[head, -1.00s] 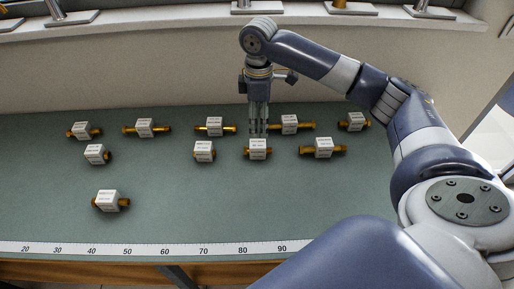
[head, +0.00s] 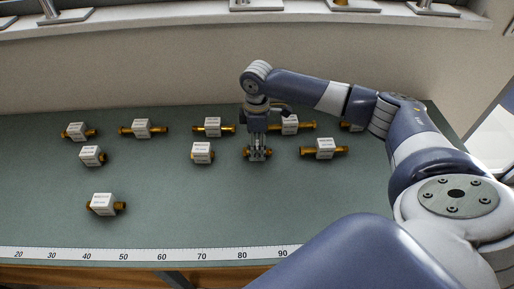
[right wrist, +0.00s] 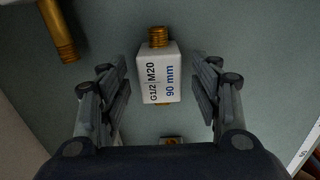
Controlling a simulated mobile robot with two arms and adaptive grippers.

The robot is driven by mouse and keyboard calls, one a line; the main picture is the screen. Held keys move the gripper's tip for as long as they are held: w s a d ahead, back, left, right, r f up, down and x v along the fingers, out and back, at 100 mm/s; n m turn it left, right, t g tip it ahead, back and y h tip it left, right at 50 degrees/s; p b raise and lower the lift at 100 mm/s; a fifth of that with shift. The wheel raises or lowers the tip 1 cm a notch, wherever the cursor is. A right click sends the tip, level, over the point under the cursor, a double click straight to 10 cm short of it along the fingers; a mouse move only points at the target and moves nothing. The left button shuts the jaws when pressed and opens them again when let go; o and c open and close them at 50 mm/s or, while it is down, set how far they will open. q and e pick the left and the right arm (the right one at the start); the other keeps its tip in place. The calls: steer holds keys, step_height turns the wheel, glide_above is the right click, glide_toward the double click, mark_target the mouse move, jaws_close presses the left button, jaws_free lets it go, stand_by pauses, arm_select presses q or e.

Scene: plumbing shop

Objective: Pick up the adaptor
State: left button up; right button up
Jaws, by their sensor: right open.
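My right gripper (head: 257,155) is open and low over the bench, around an adaptor in the front-centre of the group. In the right wrist view this adaptor (right wrist: 159,78) is a white block with brass ends, marked "G1/2 M20 90 mm". It lies between the two open fingers (right wrist: 160,95), with a visible gap on each side. In the head view the fingers mostly cover its block, and its brass ends show at both sides. My left gripper is not in view.
Several similar adaptors lie on the green bench, including close ones behind (head: 291,125), right (head: 324,149) and left (head: 202,152). One at the back right is partly behind my arm. A ruler strip (head: 140,254) runs along the front edge. The front middle is clear.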

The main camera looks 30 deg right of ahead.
steer(key=shift+f, duration=0.9)
steer(key=shift+c, duration=0.5)
steer(key=c, duration=1.1)
steer(key=shift+r, duration=0.15)
